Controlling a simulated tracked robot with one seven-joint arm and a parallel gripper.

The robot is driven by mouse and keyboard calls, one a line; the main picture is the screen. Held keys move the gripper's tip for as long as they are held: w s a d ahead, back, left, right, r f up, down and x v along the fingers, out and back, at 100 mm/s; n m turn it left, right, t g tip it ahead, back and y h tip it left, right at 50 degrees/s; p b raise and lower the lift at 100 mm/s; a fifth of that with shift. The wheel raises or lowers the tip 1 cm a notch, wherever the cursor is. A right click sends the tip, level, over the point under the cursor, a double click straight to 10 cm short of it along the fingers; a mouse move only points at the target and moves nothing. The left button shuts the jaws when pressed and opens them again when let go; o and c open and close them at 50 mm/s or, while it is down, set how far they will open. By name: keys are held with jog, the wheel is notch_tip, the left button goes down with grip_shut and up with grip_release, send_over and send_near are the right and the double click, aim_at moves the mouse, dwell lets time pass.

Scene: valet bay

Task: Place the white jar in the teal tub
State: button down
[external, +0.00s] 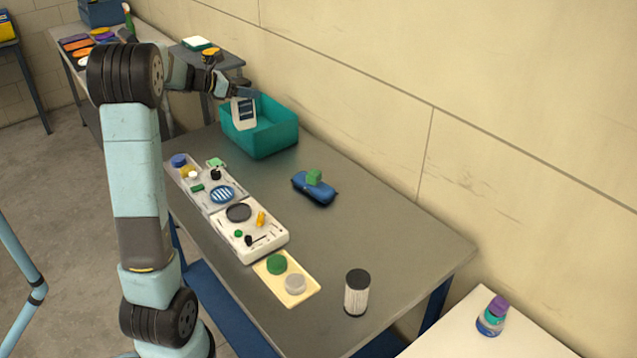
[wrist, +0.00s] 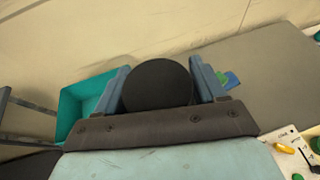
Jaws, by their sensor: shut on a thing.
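My gripper (external: 243,93) is shut on a white jar (external: 243,113) with a dark blue label. In the external view the jar hangs upright in front of the left part of the teal tub's opening. Its height above the tub floor cannot be told. In the wrist view a round black top (wrist: 158,85) sits between my two blue fingers and hides what lies beneath. The teal tub (external: 268,144) stands at the table's far end, against the wall. In the wrist view the tub (wrist: 70,112) shows at the left, partly hidden by my finger.
A black-lidded canister (external: 357,293) stands at the table's near end. White trays of small parts (external: 250,230) and a cream tray (external: 287,279) line the left edge. Bare tabletop lies right of the trays.

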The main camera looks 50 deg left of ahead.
jog(key=w+a+f+n+y, duration=0.1)
jog(key=w+a+f, duration=0.1)
jog(key=w+a, duration=0.75)
jog(key=w+a+f+n+y, duration=0.1)
jog(key=w+a+y, duration=0.1)
jog(key=w+a, duration=0.75)
notch_tip(320, 180, down, 17)
jog(key=s+a, duration=0.2)
jog(key=shift+s+a+f, duration=0.15)
jog(key=shift+a+f, duration=0.05)
jog(key=shift+f, duration=0.1)
jog(key=shift+c, duration=0.5)
grip_release()
jog(key=v, duration=1.2)
